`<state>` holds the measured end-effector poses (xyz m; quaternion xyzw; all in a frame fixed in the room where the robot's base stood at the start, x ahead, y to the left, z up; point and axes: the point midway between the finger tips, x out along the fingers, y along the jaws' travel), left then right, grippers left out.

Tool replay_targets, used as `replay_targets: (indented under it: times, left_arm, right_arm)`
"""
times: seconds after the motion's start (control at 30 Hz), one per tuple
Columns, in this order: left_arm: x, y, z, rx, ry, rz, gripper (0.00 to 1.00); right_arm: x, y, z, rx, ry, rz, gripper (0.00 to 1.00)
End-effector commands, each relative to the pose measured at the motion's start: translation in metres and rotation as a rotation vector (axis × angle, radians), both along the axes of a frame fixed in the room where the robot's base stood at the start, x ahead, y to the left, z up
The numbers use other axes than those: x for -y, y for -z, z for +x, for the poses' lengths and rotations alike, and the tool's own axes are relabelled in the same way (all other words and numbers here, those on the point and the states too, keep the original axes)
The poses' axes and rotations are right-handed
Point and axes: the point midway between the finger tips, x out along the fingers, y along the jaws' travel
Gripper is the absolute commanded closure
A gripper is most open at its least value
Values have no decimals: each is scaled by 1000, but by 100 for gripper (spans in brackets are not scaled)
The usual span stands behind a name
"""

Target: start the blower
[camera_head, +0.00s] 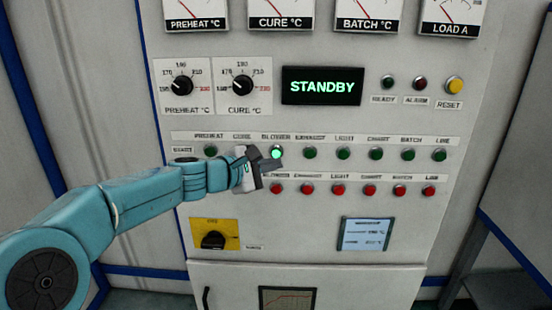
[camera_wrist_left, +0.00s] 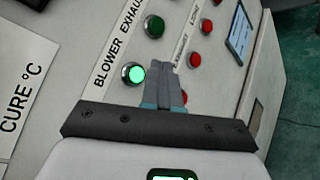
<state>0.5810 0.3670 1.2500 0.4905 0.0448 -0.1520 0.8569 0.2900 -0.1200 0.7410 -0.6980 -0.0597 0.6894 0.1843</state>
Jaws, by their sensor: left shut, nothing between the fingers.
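The blower start button (camera_head: 276,152) is green and brightly lit, under the BLOWER label in the upper button row of the panel. It also shows lit in the left wrist view (camera_wrist_left: 133,72), beside the label BLOWER. My left gripper (camera_head: 277,163) is shut and empty, its fingertips close to the lit button. In the left wrist view the closed fingers (camera_wrist_left: 164,75) lie just right of the button; I cannot tell whether they touch it. A red button (camera_head: 277,188) of the lower row is just below the gripper. My right gripper is not in view.
More green buttons (camera_head: 343,153) run to the right, with red buttons (camera_head: 339,189) below them. The display (camera_head: 321,86) reads STANDBY.

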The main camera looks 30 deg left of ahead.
Motion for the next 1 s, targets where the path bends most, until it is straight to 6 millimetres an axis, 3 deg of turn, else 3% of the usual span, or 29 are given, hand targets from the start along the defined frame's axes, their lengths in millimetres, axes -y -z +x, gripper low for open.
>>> replay_targets:
  times: [0.3, 1.0]
  left_arm:
    - [14, 1, -22, 1, 0, 1, 100]
    - [14, 0, -23, 0, -1, 0, 100]
  right_arm:
    - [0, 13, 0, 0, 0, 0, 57]
    - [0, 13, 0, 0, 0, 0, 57]
